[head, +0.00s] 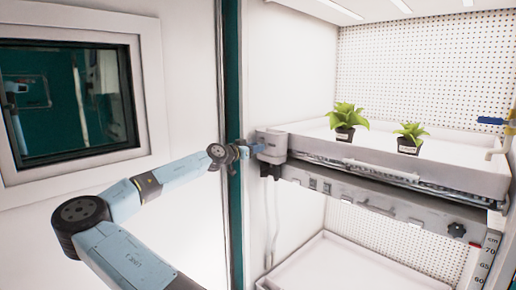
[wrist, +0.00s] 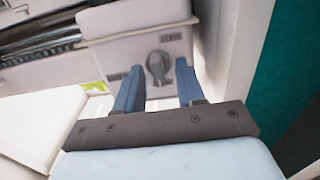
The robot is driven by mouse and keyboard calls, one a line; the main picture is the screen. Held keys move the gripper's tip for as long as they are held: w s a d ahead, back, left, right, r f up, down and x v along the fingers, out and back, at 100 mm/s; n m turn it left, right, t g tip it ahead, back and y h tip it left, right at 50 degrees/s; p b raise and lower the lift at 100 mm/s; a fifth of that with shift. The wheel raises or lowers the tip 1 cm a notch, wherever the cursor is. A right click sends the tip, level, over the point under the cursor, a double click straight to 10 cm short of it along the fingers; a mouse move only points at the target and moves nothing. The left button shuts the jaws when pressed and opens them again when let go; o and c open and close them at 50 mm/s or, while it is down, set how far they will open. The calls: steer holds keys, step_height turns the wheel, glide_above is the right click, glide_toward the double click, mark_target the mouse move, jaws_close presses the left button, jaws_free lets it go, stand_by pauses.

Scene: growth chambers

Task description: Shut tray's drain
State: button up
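A white tray (head: 400,165) sits on a shelf in the growth chamber. A grey box (head: 272,140) is at its near left corner. In the wrist view the box (wrist: 120,52) carries a dark grey rotary knob (wrist: 158,70) with a raised grip, below a small printed label. My gripper (wrist: 159,66) faces the knob, its two blue fingers open on either side of it. I cannot tell whether they touch it. In the head view my gripper (head: 258,148) is right at the box, and the knob is hidden there.
Two potted plants (head: 346,120) (head: 409,138) stand in the tray. A blue-handled valve (head: 490,121) is at the right edge. A black knob (head: 456,230) is on the rail under the tray. A teal door frame (head: 231,100) stands just left of the gripper. A lower tray (head: 340,268) lies below.

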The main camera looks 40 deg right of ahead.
steer(key=shift+d, duration=0.35)
